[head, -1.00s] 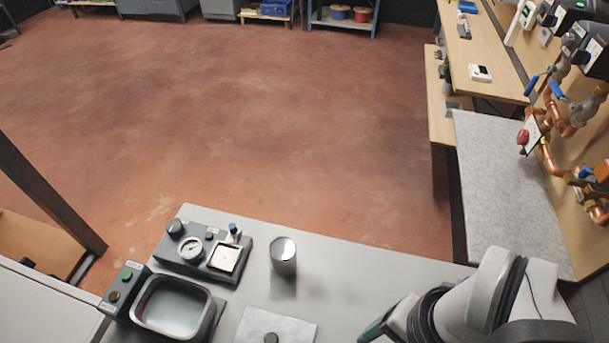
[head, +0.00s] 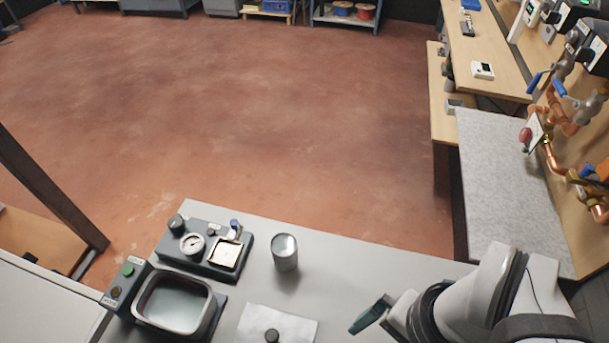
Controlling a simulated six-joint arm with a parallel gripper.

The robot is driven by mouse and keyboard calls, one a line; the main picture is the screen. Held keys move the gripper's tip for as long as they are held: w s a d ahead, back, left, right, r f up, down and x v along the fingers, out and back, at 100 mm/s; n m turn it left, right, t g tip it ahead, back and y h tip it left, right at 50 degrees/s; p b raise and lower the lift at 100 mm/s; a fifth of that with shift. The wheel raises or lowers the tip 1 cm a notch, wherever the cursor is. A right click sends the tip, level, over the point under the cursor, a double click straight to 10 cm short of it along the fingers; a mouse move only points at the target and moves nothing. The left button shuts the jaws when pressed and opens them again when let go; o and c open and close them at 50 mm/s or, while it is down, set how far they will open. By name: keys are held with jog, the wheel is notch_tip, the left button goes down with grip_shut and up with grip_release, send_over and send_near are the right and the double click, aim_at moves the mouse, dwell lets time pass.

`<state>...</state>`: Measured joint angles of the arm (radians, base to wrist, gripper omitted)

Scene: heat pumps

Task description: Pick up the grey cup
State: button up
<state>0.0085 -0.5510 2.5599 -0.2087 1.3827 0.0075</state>
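The grey cup (head: 285,253) stands upright on the light grey table (head: 335,255), near its far edge and right of the gauge unit. My gripper (head: 368,316) shows only in part at the lower right, as a dark green piece at the end of my white arm. It is to the right of the cup and nearer the camera, clearly apart from it. Its fingers cannot be made out, so I cannot tell whether it is open or shut.
A dark unit with a gauge (head: 192,244) stands left of the cup. A metal basin (head: 150,318) is at the lower left. A white cloth (head: 296,325) with a small dark knob (head: 271,335) lies in front of the cup. The table right of the cup is clear.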

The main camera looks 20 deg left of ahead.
jog(key=a+m+g+y, duration=0.2)
jog(key=a+g+y, duration=0.45)
jog(key=a, duration=0.65)
jog(key=m+t+y, duration=0.7)
jog(key=m+t, duration=0.3)
jog(key=m, duration=0.2)
send_over(294, 263)
jog(key=s, duration=0.6)
notch_tip(294, 263, down, 8)
jog(key=f, duration=0.1)
jog(key=w+d+f+m+t+h, duration=0.1)
jog(key=f, duration=0.2)
jog(key=w+d+f+m+t+h, duration=0.1)
jog(key=f+m, duration=0.1)
jog(key=f, duration=0.1)
jog(key=w+d+f+m+t+h, duration=0.1)
jog(key=f+t+h, duration=0.1)
jog(key=f, duration=0.2)
jog(key=shift+w+d, duration=0.15)
jog(key=shift+w, duration=0.15)
jog(key=shift+m, duration=0.3)
jog(key=x, duration=0.7)
jog(key=shift+w+f, duration=0.1)
jog(key=shift+f, duration=0.15)
grip_shut()
